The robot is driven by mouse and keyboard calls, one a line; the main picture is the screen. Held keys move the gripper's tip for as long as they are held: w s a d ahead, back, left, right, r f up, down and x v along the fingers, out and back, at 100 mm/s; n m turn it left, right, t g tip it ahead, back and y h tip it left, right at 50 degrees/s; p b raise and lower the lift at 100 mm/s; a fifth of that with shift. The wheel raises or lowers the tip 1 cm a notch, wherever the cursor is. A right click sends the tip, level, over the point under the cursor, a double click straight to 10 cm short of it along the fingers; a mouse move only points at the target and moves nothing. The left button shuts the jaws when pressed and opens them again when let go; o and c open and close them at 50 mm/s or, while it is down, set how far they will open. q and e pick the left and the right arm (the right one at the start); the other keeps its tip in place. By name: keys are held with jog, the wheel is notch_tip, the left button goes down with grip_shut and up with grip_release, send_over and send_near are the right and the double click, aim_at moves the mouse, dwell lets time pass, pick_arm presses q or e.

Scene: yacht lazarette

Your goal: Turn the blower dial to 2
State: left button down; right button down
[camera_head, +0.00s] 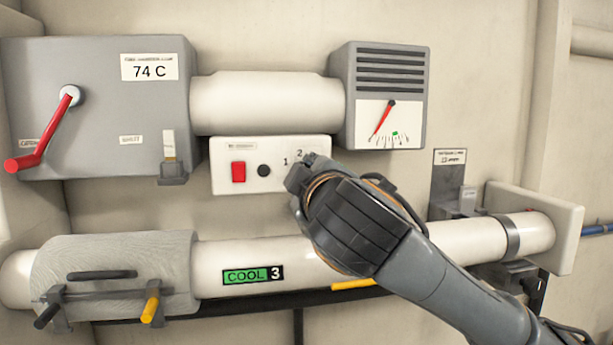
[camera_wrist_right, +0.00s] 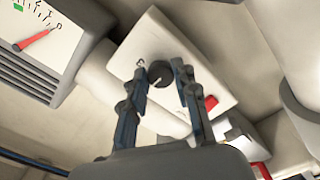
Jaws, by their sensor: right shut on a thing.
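The white blower panel (camera_head: 225,182) is on the wall, with a red switch (camera_head: 238,172), a black round knob (camera_head: 264,171) and the printed digits 1 and 2. My right gripper (camera_head: 303,174) is at the panel's right end and hides the dial in the head view. In the right wrist view the dark round blower dial (camera_wrist_right: 161,73) sits between the fingertips of my right gripper (camera_wrist_right: 158,75), which is shut on it. A pale pointer line shows on the dial, and a digit 2 is printed near its upper left. My left gripper is not in view.
A vent box (camera_head: 380,70) with a red-needle gauge stands above right. A grey box (camera_head: 100,105) with a red lever and a 74 C label is at left. A white pipe (camera_head: 315,262) marked COOL 3 runs below, with clamps and a yellow handle.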

dwell(0.5)
jog(key=c, duration=1)
grip_release()
jog(key=s, duration=0.4)
jog(key=s+d, duration=0.1)
jog(key=s, duration=0.2)
jog(key=s+d, duration=0.1)
jog(key=s, duration=0.3)
jog(key=shift+s+d, duration=0.1)
jog(key=shift+s, duration=0.25)
